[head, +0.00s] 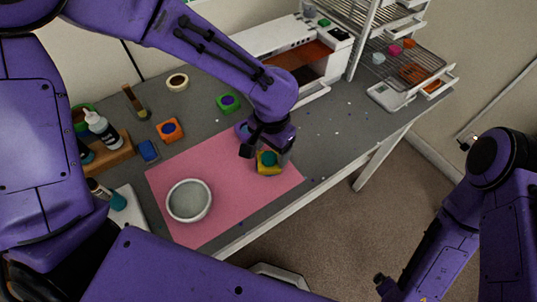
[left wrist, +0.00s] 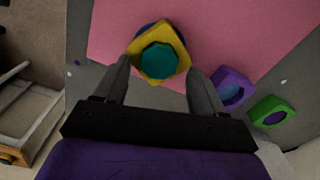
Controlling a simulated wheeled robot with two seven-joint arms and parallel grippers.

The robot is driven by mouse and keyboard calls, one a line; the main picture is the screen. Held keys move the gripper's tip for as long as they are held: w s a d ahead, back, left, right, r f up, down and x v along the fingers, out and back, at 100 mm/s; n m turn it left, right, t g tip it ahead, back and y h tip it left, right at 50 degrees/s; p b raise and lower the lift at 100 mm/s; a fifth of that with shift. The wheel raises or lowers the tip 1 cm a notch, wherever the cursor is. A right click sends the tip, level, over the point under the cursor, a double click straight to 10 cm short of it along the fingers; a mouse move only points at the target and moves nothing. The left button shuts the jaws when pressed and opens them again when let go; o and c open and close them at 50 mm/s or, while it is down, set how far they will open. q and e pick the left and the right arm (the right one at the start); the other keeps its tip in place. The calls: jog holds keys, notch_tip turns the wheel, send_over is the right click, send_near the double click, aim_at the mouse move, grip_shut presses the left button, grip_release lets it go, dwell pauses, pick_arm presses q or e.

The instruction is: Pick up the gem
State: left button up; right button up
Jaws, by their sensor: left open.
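A teal faceted gem (head: 267,158) sits in a yellow mould (head: 266,170) near the right corner of the pink mat (head: 230,200). My left gripper (head: 266,152) is just above it, pointing down, open and empty. In the left wrist view, the gem (left wrist: 158,61) and its yellow mould (left wrist: 140,73) lie ahead, between the two fingertips (left wrist: 159,68). Something dark blue shows partly behind the mould there.
A purple mould (head: 241,128) is close behind my left gripper; a green mould (head: 228,103) and an orange mould (head: 170,130) stand farther back. A grey bowl (head: 189,201) is on the mat. A white machine (head: 275,45) and wire rack (head: 412,72) stand at the back.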

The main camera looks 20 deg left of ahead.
pick_arm(q)
jog(key=shift+s+f, duration=0.2)
jog(key=shift+s, duration=0.25)
jog(key=c, duration=1.1)
